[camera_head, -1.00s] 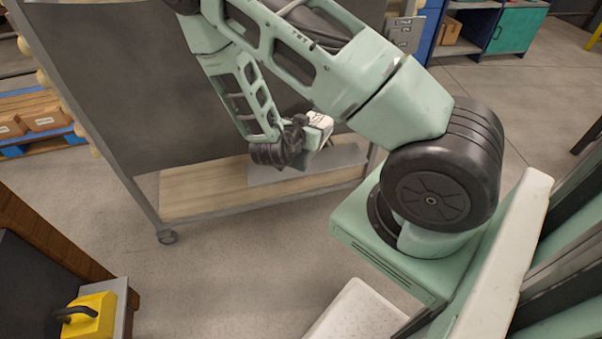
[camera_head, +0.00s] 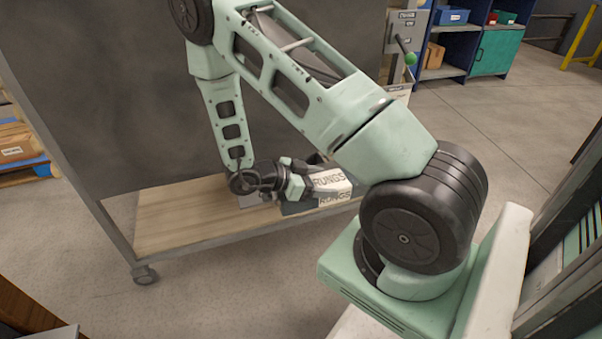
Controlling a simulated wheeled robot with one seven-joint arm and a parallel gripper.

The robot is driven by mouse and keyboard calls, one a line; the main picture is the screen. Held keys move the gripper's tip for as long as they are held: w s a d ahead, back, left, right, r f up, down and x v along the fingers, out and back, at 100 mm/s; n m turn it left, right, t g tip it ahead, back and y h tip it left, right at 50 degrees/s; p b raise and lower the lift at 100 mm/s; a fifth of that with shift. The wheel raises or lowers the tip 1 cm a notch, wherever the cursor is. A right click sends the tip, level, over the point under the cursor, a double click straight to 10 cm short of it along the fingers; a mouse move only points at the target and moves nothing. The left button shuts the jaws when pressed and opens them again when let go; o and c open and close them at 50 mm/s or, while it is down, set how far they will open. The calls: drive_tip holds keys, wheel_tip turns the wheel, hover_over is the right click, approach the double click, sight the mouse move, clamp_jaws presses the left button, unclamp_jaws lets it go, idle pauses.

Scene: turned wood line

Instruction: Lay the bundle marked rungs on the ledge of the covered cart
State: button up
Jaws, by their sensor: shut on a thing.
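The covered cart (camera_head: 95,95) stands ahead, with a dark cover above and a pale wooden ledge (camera_head: 175,218) low at its front. The bundle (camera_head: 331,184) shows the word RUNGS on a pale upper face and again on a lower face. My gripper (camera_head: 303,184) is shut on the bundle at its left end and holds it low at the right part of the ledge. The fingertips are partly hidden. I cannot tell whether the bundle touches the ledge. A flat grey patch (camera_head: 250,200) on the ledge shows beside my wrist.
A caster (camera_head: 145,274) and metal posts carry the cart. A shelf unit with a teal door (camera_head: 492,50) is at the back. Boxes on a blue pallet (camera_head: 20,150) are at left. Floor at right is open.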

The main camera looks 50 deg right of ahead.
drive_tip(key=w+d+b, duration=0.3)
drive_tip(key=w+d, duration=0.5)
drive_tip(key=w, duration=0.5)
wheel_tip(320, 180, down, 6)
drive_tip(key=b, duration=0.3)
drive_tip(key=shift+f, duration=0.25)
drive_tip(key=shift+w+d+f+b, duration=0.15)
drive_tip(key=shift+w+f+b, duration=0.05)
drive_tip(key=shift+f+b, duration=0.15)
drive_tip(key=shift+r, duration=0.15)
drive_tip(key=o, duration=1.1)
